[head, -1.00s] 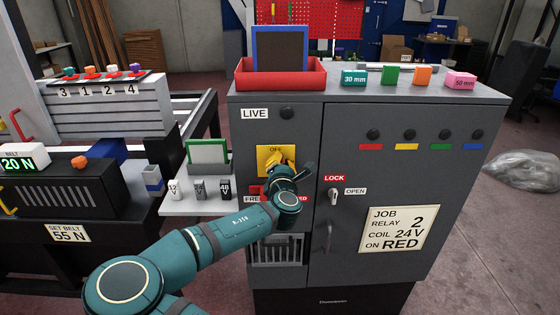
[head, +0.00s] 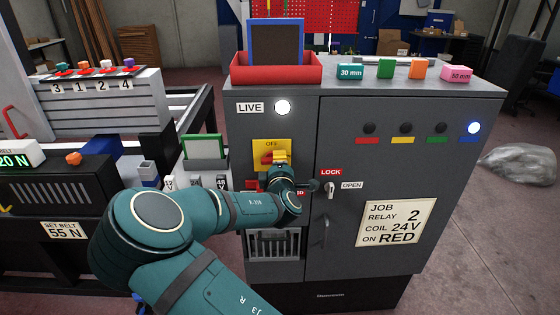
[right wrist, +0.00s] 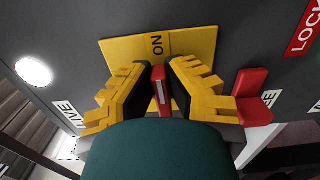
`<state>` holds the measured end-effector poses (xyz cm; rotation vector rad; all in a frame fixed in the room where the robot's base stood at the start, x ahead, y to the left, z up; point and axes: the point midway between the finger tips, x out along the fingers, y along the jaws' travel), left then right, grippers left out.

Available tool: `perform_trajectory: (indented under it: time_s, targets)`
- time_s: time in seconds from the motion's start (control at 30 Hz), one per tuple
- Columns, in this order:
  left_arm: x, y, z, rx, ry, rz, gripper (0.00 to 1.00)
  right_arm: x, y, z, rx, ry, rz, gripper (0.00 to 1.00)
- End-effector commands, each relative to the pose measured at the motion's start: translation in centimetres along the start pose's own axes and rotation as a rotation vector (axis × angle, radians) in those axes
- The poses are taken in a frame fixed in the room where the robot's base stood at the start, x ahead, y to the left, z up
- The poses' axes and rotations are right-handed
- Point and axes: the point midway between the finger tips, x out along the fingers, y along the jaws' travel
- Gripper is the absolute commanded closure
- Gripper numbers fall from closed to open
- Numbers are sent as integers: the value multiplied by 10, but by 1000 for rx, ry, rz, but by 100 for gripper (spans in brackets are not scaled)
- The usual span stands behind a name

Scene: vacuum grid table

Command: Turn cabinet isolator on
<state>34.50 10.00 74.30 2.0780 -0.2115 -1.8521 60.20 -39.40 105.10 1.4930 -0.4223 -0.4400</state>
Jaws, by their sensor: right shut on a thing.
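The isolator is a yellow plate (head: 283,145) marked OFF at its top in the head view, on the upper left of the grey cabinet (head: 240,145). The plate (right wrist: 200,45) shows the word ON in the right wrist view. Its red handle (right wrist: 161,88) has a white stripe and sits between the yellow fingers of my right gripper (right wrist: 157,82). That gripper (head: 279,157) is shut on the handle, and it partly hides the plate in the head view. The LIVE lamp (head: 283,107) is lit white. My left gripper is not in view.
A red part (right wrist: 250,84) sits just right of the fingers. A key switch (head: 331,188) and door handle (head: 324,231) are to the right. A red tray (head: 275,72) stands on top.

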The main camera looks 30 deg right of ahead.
Motion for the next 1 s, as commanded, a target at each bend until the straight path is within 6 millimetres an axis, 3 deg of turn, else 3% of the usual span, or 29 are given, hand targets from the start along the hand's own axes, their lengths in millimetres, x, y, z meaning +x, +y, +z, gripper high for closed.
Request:
perform_trajectory:
  time_s: [0.6, 0.63, 0.7, 1.0]
  targets:
    - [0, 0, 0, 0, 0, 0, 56, 2, 4, -4, 44, 11, 13, 100]
    - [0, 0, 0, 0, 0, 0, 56, 2, 4, -4, 44, 11, 13, 75]
    - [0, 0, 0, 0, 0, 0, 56, 2, 4, -4, 44, 11, 12, 56]
    - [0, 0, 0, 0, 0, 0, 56, 0, 2, -2, 41, 6, 6, 56]
